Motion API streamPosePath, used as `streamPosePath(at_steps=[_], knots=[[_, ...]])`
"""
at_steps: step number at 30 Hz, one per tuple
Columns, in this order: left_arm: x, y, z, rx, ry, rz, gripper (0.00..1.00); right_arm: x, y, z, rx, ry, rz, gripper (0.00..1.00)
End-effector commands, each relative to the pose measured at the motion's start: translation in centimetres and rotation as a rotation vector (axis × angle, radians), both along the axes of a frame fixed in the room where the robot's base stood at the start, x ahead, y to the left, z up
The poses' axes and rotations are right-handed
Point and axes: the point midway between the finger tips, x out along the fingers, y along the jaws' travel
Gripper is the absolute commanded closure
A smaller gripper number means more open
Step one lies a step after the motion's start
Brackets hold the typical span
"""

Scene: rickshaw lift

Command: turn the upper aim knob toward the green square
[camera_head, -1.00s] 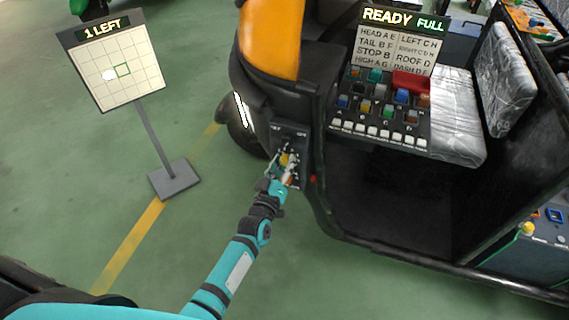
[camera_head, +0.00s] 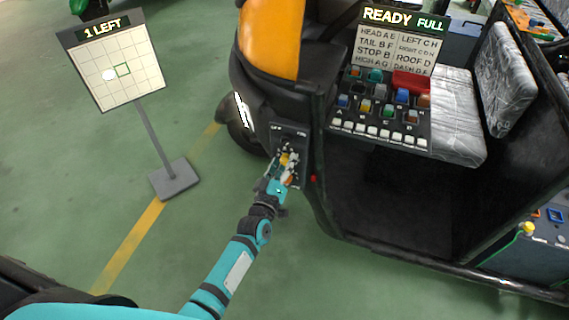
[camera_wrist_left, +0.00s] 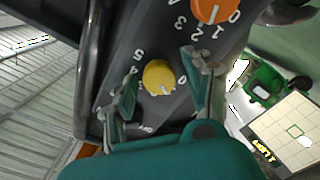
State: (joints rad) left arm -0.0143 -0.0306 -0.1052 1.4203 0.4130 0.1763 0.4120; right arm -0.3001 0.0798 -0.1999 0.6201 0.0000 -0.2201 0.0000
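The upper aim knob is yellow (camera_wrist_left: 158,77), with a pointer mark and a number scale around it. It shows small on the dark front panel (camera_head: 302,142) in the head view. My left gripper (camera_wrist_left: 162,84) is open, with one finger on each side of the yellow knob. Gaps show between fingers and knob in the wrist view. An orange knob (camera_wrist_left: 215,8) sits on the same panel. The aim board (camera_head: 96,88) reads "1 LEFT". Its green square (camera_head: 123,70) has a white light spot (camera_head: 109,75) just left of it. My right gripper is out of view.
The black and yellow rickshaw (camera_head: 270,40) stands at the centre. A switch console (camera_head: 383,112) and a silver seat (camera_head: 455,115) are to the right. The board's stand base (camera_head: 175,180) is on the green floor. Floor between stand and rickshaw is clear.

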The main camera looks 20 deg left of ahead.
Motion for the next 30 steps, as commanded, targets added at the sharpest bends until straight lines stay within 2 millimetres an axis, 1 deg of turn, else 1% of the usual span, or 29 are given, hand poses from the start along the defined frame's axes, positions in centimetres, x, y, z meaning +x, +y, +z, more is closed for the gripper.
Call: streamPosePath(at_steps=[8, 11, 14, 24, 27, 30], knots=[[0.0, 0.0, 0.1, 0.000, -0.001, 0.000, 0.43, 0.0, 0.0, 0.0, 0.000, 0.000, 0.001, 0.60], [-0.5, 0.0, 0.1, 0.000, -0.001, 0.000, 0.43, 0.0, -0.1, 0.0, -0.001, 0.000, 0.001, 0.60], [-1.8, 0.1, 0.0, 0.000, 0.000, 0.000, 0.43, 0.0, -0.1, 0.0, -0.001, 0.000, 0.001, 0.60], [-8.9, 0.3, -0.1, 0.001, 0.001, 0.000, 0.43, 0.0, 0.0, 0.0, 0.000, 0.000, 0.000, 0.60], [-10.4, 0.4, 0.0, 0.001, 0.001, 0.000, 0.43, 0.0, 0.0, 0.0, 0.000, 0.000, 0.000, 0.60], [-11.4, 0.4, 0.0, 0.001, 0.000, 0.000, 0.43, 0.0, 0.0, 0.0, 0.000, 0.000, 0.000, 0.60]])
